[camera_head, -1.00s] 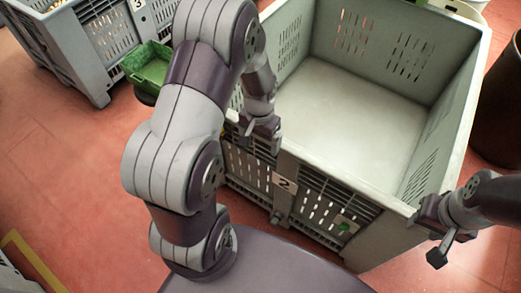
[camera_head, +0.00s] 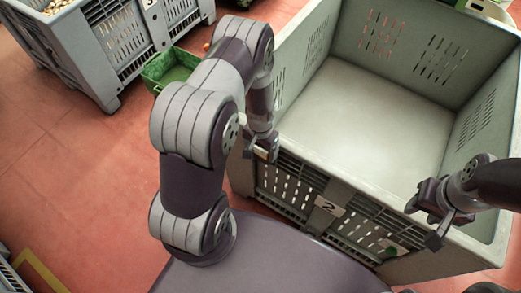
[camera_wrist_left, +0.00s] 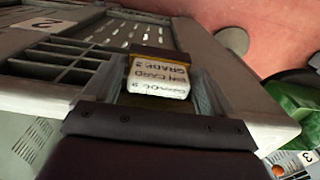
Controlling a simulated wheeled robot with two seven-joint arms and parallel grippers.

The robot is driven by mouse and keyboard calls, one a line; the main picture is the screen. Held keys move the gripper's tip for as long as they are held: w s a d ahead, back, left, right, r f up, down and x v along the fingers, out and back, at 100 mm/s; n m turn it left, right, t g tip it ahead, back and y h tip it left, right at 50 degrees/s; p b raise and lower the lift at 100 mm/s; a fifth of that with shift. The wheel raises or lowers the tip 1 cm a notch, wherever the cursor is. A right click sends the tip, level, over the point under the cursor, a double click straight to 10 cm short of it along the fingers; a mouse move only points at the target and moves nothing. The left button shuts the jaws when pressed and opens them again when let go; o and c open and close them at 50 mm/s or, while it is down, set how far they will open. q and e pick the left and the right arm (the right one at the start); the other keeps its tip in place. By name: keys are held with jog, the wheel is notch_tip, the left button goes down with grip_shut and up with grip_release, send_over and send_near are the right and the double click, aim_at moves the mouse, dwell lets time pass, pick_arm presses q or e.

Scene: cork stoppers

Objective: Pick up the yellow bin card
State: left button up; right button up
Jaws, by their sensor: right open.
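The bin card (camera_wrist_left: 158,78) is a small pale label with yellow edges and printed "BIN CARD GRADE 2", upside down in the left wrist view. It lies between the fingers of my left gripper (camera_wrist_left: 162,92), one on each side; I cannot tell whether they press on it. In the head view my left gripper (camera_head: 261,145) is at the front left corner of the grey crate marked 2 (camera_head: 290,170), with a small yellowish patch of the card (camera_head: 262,154) at its tips. My right gripper (camera_head: 433,218) is open and empty above the crate's front right rim.
The large grey crate is empty inside, with slotted walls. A green tub (camera_head: 170,68) stands on the red floor behind my left arm. Another grey crate (camera_head: 95,50), marked 3, stands at the upper left.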

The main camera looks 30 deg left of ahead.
pick_arm(q)
jog(key=c, duration=0.7)
jog(key=shift+r, duration=0.1)
jog(key=shift+c, duration=0.2)
